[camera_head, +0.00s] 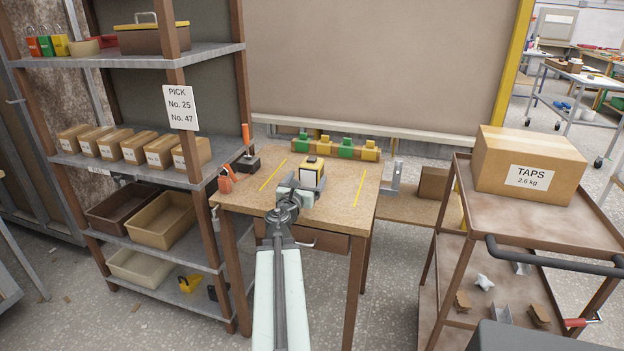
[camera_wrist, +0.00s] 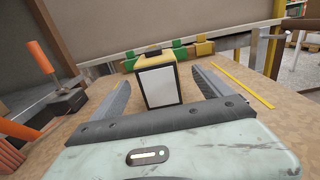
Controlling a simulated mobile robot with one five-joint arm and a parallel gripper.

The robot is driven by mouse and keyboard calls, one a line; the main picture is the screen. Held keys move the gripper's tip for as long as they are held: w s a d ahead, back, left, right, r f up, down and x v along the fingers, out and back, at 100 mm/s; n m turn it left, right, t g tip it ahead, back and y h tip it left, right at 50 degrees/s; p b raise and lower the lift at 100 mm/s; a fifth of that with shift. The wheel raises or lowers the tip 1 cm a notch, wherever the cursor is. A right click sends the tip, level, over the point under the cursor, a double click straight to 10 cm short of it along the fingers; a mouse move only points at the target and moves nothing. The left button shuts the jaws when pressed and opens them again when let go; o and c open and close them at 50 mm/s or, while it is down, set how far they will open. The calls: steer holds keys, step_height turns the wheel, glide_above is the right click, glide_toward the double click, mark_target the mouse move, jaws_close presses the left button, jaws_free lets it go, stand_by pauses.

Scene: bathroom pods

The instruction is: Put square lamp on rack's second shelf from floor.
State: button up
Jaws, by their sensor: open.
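The square lamp (camera_head: 311,172) is a small upright block with a yellow top, dark edges and a white front panel. It stands on the wooden workbench (camera_head: 337,200) between two yellow lines. My gripper (camera_head: 306,186) is open, low over the bench in front of the lamp. In the wrist view the lamp (camera_wrist: 158,86) stands between the two spread fingers, with gaps on both sides. The rack (camera_head: 219,165) is at the left. Its second shelf from the floor (camera_head: 203,252) holds a dark brown bin (camera_head: 118,212) and a tan bin (camera_head: 160,222), with bare room right of them.
A clamp-like orange-handled tool (camera_head: 247,155) and an orange item (camera_head: 226,181) sit at the bench's left edge. Green and yellow blocks (camera_head: 336,147) line its back. Cartons (camera_head: 132,148) fill the rack shelf above. A brown cart (camera_head: 540,222) carrying a TAPS box (camera_head: 528,165) stands right.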

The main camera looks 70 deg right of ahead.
steer(key=d, duration=0.5)
steer(key=w+d, duration=0.1)
steer(key=d, duration=0.1)
steer(key=shift+d+f, duration=0.3)
steer(key=shift+s+a, duration=0.1)
jaws_close()
steer(key=shift+r, duration=0.15)
step_height(320, 180, up, 23)
steer(key=p, duration=2.2)
steer(key=shift+p, duration=0.4)
